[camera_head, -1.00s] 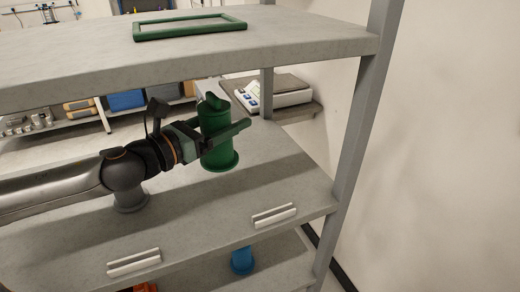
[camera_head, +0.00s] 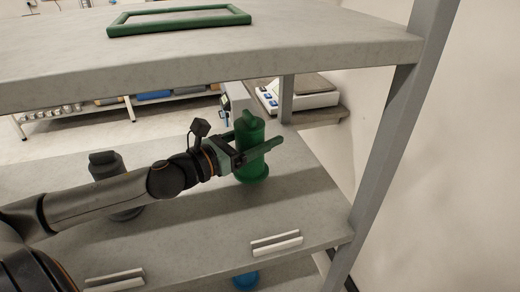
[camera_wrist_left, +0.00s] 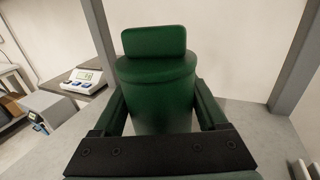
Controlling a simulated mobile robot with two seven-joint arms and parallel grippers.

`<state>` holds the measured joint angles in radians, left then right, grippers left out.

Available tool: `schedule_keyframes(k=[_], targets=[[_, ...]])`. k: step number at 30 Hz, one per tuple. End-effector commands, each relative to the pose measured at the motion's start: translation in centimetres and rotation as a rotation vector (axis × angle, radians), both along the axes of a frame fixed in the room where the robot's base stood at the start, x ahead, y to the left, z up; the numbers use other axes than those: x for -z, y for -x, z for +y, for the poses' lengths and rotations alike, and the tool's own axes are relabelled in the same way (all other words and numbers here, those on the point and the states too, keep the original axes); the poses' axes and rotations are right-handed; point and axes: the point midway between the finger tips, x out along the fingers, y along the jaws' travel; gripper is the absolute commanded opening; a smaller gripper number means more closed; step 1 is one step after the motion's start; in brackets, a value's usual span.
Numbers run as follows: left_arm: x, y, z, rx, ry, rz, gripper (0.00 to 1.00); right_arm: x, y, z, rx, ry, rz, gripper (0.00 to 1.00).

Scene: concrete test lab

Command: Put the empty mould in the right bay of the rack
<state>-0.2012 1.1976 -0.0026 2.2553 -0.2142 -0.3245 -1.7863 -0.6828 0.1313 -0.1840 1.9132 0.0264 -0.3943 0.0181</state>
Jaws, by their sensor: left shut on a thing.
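A green cylinder (camera_head: 252,134) with a tab on top and a wider foot stands upright at the right part of the rack's middle shelf (camera_head: 215,225). It seems to be the mould; I cannot see whether it is empty. My left gripper (camera_head: 262,150) is shut on its body, a finger along each side. The cylinder also shows between the fingers in the left wrist view (camera_wrist_left: 158,90). I cannot tell whether its foot touches the shelf. My right gripper is not in view.
A dark grey cylinder (camera_head: 103,163) stands on the shelf at the left, behind my left arm. White strips (camera_head: 276,243) mark the shelf's front. A grey post (camera_head: 390,150) stands at the right. A green frame (camera_head: 180,20) lies on the upper shelf. A blue thing (camera_head: 245,281) shows below.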

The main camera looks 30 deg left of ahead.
Motion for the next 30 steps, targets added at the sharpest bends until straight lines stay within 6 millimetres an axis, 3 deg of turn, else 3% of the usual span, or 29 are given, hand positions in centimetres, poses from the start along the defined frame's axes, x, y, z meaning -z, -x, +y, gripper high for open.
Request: schedule_keyframes(k=[6,17,18,24,30], targets=[[2.8,0.0,0.0,-0.002,0.002,0.000,0.06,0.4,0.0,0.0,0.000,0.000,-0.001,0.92],[3.2,0.0,0.0,0.000,-0.001,0.000,0.06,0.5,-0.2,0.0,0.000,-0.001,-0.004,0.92],[3.4,0.0,0.0,-0.001,0.000,0.002,0.76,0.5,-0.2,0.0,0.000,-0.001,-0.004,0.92],[3.3,0.0,0.0,-0.001,0.000,0.002,0.99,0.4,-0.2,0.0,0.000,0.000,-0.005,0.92],[3.3,0.0,0.0,-0.001,0.000,0.002,1.00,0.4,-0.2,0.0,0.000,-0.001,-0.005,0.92]])
